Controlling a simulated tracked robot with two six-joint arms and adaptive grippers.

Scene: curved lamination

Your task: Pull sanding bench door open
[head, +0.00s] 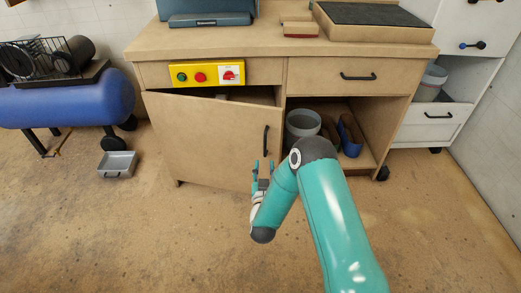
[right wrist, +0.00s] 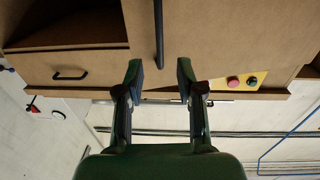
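The sanding bench (head: 360,100) stands ahead, and its wooden door (head: 205,140) at the lower left is ajar, with a dark gap along its top edge. A dark vertical bar handle (head: 265,140) sits near the door's right edge. My right gripper (head: 263,170) is just below the handle in the head view, fingers pointing up towards it. In the right wrist view the handle (right wrist: 158,35) lies beyond the fingertips, roughly in line with the space between them. The gripper (right wrist: 160,75) is open and empty. My left gripper is not in view.
A yellow switch panel (head: 206,74) is above the door. A drawer (head: 340,76) and an open shelf with a grey bucket (head: 302,124) are to its right. A blue tank (head: 70,105) and small metal tray (head: 117,164) are at left. The floor (head: 150,230) in front is clear.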

